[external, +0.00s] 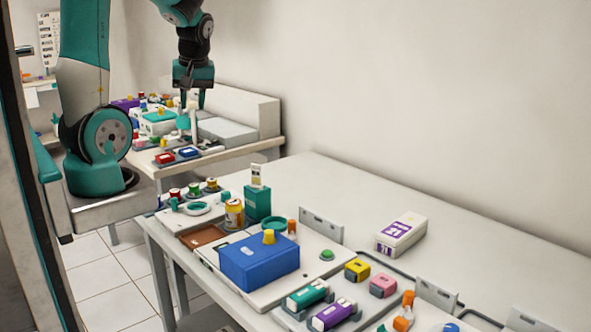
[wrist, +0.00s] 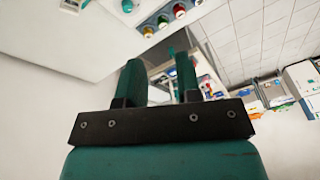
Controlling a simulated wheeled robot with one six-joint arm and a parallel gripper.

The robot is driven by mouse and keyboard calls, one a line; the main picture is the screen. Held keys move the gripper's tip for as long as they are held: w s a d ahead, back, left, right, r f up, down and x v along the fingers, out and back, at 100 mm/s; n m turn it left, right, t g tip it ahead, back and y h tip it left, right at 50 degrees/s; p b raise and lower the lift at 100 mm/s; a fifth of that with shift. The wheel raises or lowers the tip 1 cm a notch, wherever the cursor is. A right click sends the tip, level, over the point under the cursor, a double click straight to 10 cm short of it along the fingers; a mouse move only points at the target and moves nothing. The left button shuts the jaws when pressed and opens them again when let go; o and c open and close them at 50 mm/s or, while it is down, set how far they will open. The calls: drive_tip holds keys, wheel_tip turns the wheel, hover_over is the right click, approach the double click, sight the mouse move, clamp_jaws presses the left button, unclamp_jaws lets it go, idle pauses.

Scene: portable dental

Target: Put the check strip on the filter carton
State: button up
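My gripper (external: 193,103) hangs pointing down at the upper left of the external view, above the far bench and well away from the near table. In the wrist view its two teal fingers (wrist: 159,80) are apart with nothing held between them. A white carton with purple print (external: 401,234) lies on the bare back part of the near table; it may be the filter carton. A small pale upright piece with a dark mark (external: 258,174) stands at the top of a teal box (external: 257,204). I cannot tell whether it is the check strip.
A blue box (external: 259,262) with a yellow knob sits at the near table's front. A yellow can (external: 234,213), teal ring (external: 274,223) and several coloured blocks crowd around it. Upright grey plates (external: 322,224) stand behind. The table beside the wall is mostly clear.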

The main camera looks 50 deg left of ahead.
drive_tip(key=s+a+r+m+y, duration=0.1)
drive_tip(key=s+r+m, duration=0.1)
drive_tip(key=s+m, duration=0.3)
drive_tip(key=s, duration=0.4)
drive_tip(key=shift+s+a+r+m, duration=0.15)
drive_tip(key=shift+s+a+m, duration=0.25)
